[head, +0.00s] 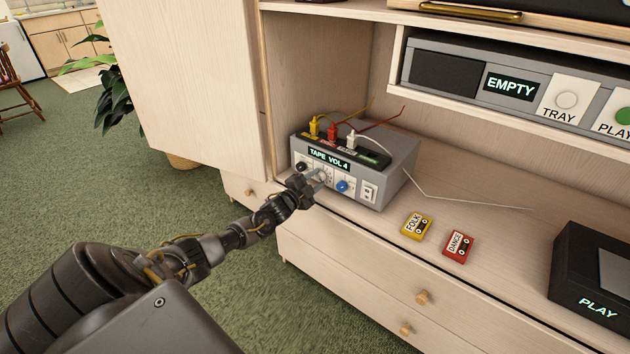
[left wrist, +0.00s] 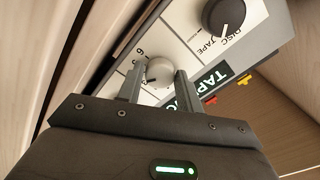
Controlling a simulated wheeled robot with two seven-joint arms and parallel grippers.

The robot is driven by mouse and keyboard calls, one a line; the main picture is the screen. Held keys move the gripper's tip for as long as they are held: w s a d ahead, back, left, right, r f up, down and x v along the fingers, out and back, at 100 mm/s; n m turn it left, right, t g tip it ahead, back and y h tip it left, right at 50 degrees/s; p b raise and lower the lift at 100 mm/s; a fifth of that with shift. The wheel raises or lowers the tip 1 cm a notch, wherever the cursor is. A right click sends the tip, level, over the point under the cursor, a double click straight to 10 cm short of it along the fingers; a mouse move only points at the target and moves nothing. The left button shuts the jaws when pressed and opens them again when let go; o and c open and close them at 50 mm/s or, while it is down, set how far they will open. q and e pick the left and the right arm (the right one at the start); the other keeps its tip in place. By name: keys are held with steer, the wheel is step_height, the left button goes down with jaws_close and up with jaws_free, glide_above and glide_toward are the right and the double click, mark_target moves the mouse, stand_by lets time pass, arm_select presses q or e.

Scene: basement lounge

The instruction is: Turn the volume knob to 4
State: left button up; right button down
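The grey tape unit (head: 383,195) stands on the cabinet shelf, and its display (head: 329,159) reads "TAPE VOL 4". In the left wrist view, a pale round volume knob (left wrist: 159,72) with a dark pointer mark sits on a white panel with numbers beside it. My left gripper (head: 317,179) is at the unit's front. Its two fingers (left wrist: 158,84) lie on either side of the knob, very close to it; whether they press on it I cannot tell. The fingers partly hide the number scale. My right gripper is not in view.
A black knob (left wrist: 226,14) marked DISC and TAPE and a blue knob (head: 345,186) flank the volume knob. Yellow, red and white plugs (head: 332,131) with cables top the unit. Yellow (head: 417,225) and red (head: 458,247) cassettes lie right. A cabinet door (head: 185,75) stands left.

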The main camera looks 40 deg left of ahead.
arm_select(q)
steer(key=o, duration=0.3)
steer(key=shift+o, duration=0.2)
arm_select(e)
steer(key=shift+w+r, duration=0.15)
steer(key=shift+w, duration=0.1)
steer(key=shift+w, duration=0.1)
arm_select(q)
steer(key=shift+s, duration=0.3)
steer(key=s+p, duration=0.2)
steer(key=s, duration=0.8)
steer(key=shift+s, duration=0.15)
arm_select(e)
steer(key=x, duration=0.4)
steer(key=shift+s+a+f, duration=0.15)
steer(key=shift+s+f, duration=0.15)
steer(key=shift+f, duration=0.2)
arm_select(q)
steer(key=shift+f, duration=0.1)
